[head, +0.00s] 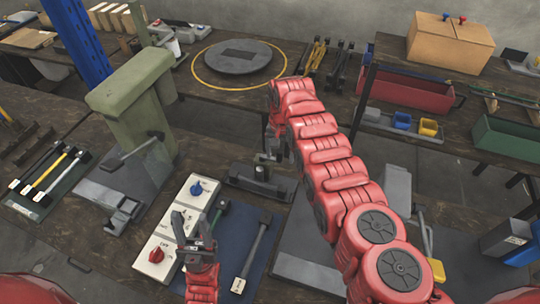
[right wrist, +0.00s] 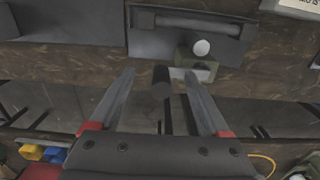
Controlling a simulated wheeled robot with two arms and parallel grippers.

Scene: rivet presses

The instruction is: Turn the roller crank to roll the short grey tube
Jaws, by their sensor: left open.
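My right gripper (head: 270,150) points down over the back edge of the near bench, beside a dark low fixture (head: 258,184). In the right wrist view its two fingers (right wrist: 159,82) are apart. A dark round handle (right wrist: 161,84), seemingly the crank's, stands between them with a gap on each side. Beyond it, a dark fixture (right wrist: 232,52) holds a grey rod-like piece (right wrist: 190,22); I cannot tell whether this is the short grey tube. A pale round knob (right wrist: 201,47) sits in front of it. My left gripper (head: 193,238) is open and empty above the switch panel.
A white switch panel (head: 157,257) with red and blue knobs lies near my left gripper. A hammer (head: 251,256) lies on a blue mat (head: 225,285). A green press (head: 140,100) stands at left. A rear bench holds a round dark plate (head: 238,57) and a red bin (head: 408,94).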

